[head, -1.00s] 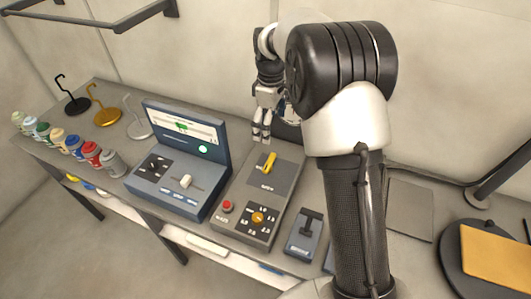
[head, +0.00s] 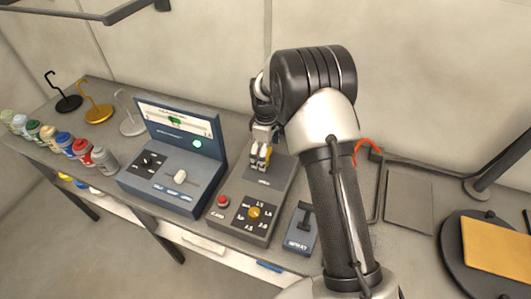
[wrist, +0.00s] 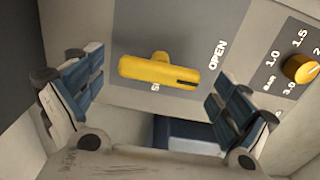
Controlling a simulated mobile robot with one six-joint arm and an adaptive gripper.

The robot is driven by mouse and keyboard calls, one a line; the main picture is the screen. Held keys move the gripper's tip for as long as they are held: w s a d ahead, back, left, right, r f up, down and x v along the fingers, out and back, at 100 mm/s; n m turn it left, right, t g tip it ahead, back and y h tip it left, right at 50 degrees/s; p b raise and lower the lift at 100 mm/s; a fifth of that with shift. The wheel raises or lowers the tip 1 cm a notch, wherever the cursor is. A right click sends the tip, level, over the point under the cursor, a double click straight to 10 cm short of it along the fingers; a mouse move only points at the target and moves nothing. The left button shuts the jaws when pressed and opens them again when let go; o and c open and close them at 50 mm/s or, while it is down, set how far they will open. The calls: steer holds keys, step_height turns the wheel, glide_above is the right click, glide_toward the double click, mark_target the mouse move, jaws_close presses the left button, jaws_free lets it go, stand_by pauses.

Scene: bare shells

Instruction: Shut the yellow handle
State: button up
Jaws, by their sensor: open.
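The yellow handle (wrist: 158,70) lies as a bar on a grey plate of the control box, with its pivot stub at its upper middle in the wrist view. The word OPEN stands to its right, and a partly covered label beginning with S lies below it. My gripper (wrist: 155,88) is open, one finger on each side of the handle; I cannot tell whether either finger touches it. In the head view my gripper (head: 260,161) is down over the plate, and the handle (head: 268,154) is mostly hidden behind the fingers.
The control box (head: 225,230) also has a red button (head: 223,201) and a yellow dial (head: 254,212). A blue console (head: 165,193) with a screen stands to the left. A small lever box (head: 302,231) sits to the right. Several coloured bottles line the far left.

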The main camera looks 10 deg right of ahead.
steer(key=shift+c, duration=0.5)
steer(key=c, duration=1)
steer(key=shift+o, duration=0.2)
steer(key=m, duration=0.4)
steer(key=shift+m+p, duration=0.35)
steer(key=shift+m, duration=0.05)
steer(key=m, duration=0.4)
steer(key=shift+m, duration=0.3)
steer(key=m, duration=0.4)
steer(key=shift+p, duration=0.3)
steer(key=shift+m, duration=2.2)
